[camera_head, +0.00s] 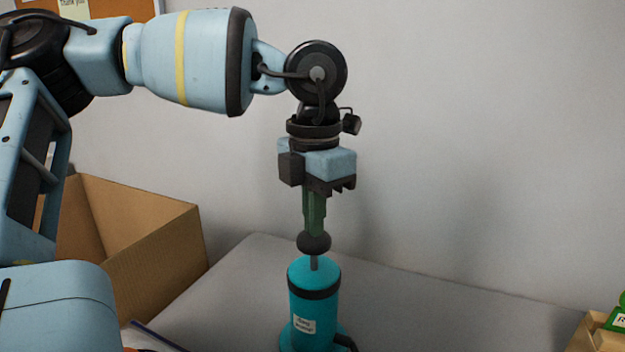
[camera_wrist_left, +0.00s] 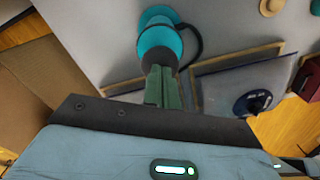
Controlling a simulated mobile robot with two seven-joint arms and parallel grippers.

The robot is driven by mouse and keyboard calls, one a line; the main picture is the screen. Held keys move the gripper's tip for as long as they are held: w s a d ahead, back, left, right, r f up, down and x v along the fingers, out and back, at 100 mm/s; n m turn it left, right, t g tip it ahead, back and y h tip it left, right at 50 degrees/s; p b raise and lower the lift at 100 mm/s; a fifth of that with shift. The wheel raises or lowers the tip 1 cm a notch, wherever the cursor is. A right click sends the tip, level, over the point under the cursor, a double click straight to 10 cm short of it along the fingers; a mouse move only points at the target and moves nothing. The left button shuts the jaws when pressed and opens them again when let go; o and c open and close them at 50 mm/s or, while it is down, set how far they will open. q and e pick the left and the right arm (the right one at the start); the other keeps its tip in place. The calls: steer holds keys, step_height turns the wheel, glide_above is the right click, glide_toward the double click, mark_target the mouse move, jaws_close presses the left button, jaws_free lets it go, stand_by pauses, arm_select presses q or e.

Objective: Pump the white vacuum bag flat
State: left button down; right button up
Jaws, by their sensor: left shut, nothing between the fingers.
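A teal hand pump (camera_head: 313,312) with a black band and a small label stands upright on the grey table. Its thin rod rises to a dark round knob (camera_head: 314,243). My left gripper (camera_head: 314,231) points straight down with its green fingers shut, directly over the knob and seemingly touching it. The left wrist view shows the pump (camera_wrist_left: 158,40) beyond the closed fingers, with a black hose (camera_wrist_left: 199,42) curving from its side. A greyish flat panel (camera_wrist_left: 215,88) there bears a dark round disc (camera_wrist_left: 254,103); I cannot tell whether it is the vacuum bag. My right gripper is out of view.
An open cardboard box (camera_head: 150,255) stands left of the table (camera_head: 440,310). A wooden tray (camera_head: 590,335) with green items is at the right edge. A reddish box (camera_wrist_left: 307,80) shows in the wrist view. The table right of the pump looks clear.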

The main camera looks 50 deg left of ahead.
arm_select(q)
steer(key=shift+r+p, duration=0.5)
steer(key=shift+r, duration=0.4)
step_height(320, 180, up, 4)
steer(key=shift+f+p, duration=0.2)
steer(key=shift+p, duration=1.05)
step_height(320, 180, up, 3)
steer(key=shift+r+p, duration=0.2)
steer(key=shift+p, duration=0.95)
